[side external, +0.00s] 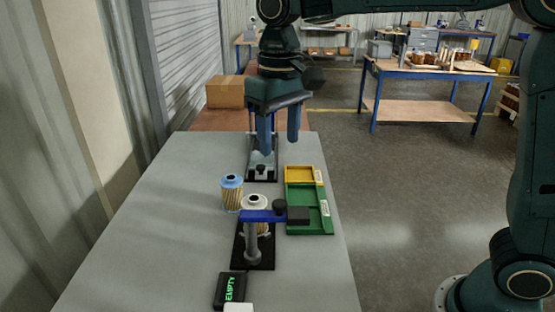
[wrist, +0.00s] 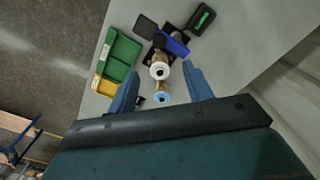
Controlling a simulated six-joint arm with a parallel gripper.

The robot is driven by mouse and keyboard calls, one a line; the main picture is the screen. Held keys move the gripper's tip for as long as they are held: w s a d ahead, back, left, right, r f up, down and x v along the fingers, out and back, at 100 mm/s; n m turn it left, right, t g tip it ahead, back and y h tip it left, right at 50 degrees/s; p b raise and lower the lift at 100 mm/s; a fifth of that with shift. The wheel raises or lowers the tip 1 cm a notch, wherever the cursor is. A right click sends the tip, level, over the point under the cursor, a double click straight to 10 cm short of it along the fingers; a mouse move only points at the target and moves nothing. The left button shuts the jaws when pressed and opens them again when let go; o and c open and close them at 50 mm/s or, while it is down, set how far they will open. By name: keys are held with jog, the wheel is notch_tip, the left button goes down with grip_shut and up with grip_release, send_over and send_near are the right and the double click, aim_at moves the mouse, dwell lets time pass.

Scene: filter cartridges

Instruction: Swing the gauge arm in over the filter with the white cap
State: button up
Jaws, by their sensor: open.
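The filter with the white cap (side external: 255,201) stands upright at the far part of the gauge's black base (side external: 262,262). Its white cap faces me uncovered in the wrist view (wrist: 159,70). The blue gauge arm (side external: 258,216) sits on a grey post and points right, with a black block (side external: 299,215) at its end and a dark knob on top. In the wrist view the gauge arm (wrist: 174,46) lies beside the white cap, not over it. My gripper (side external: 280,147) is open and empty, pointing down above the far part of the table, behind the filters.
A blue-capped filter (side external: 231,195) stands left of the white-capped one. A yellow tray (side external: 299,175) and a green tray (side external: 325,226) lie to the right. A clear-plated fixture (side external: 262,172) is below my gripper. A display reading EMPTY (side external: 230,288) sits in front. The table's left side is clear.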

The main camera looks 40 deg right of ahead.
aim_at(280, 203)
jog(key=shift+f, duration=0.15)
notch_tip(280, 203, down, 14)
jog(key=shift+r, duration=0.2)
dwell(0.5)
grip_shut()
dwell(0.3)
